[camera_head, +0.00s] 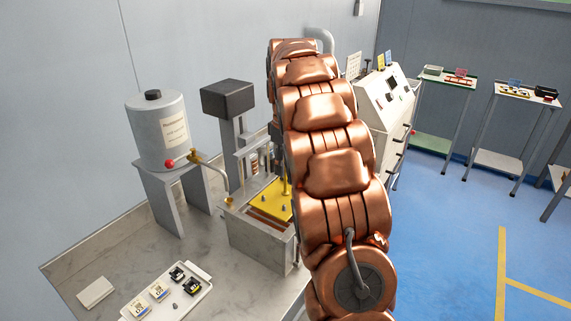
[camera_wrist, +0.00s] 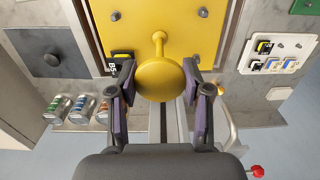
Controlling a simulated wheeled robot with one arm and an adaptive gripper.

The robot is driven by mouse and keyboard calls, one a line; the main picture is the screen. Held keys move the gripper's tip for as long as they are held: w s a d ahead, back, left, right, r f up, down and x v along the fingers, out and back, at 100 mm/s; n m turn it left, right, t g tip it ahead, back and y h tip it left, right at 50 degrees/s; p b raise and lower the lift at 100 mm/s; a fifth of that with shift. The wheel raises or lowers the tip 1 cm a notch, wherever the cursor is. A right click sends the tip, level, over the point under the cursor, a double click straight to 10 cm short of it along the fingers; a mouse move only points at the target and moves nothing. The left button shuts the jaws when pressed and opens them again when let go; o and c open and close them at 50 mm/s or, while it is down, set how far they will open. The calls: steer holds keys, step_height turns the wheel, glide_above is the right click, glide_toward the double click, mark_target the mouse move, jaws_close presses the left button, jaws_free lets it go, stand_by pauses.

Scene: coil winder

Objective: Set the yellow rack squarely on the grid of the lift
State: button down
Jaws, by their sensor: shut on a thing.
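The yellow rack (camera_head: 270,199) is over the open top of the grey tank of the lift (camera_head: 255,238) in the head view. In the wrist view the yellow rack (camera_wrist: 175,30) is a flat plate with a stem and a round yellow knob (camera_wrist: 160,82). My gripper (camera_wrist: 159,75) is shut on this knob, one finger on each side. A small black part (camera_wrist: 122,60) shows at the plate's left edge. In the head view my arm hides the gripper and the rack's right side. Whether the rack touches the grid or sits square cannot be told.
A white tank with a red-knobbed tap (camera_head: 157,130) stands left of the lift. The lift's dark-topped column (camera_head: 228,97) rises behind the rack. A parts tray (camera_head: 168,290) lies at the bench front. A control console (camera_head: 385,105) stands behind my arm. Several cans (camera_wrist: 57,106) show in the wrist view.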

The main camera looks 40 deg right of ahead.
steer(key=shift+f+b, duration=0.5)
steer(key=shift+f, duration=0.4)
steer(key=shift+c, duration=2.1)
jaws_free()
steer(key=shift+r, duration=0.1)
steer(key=shift+r, duration=3.65)
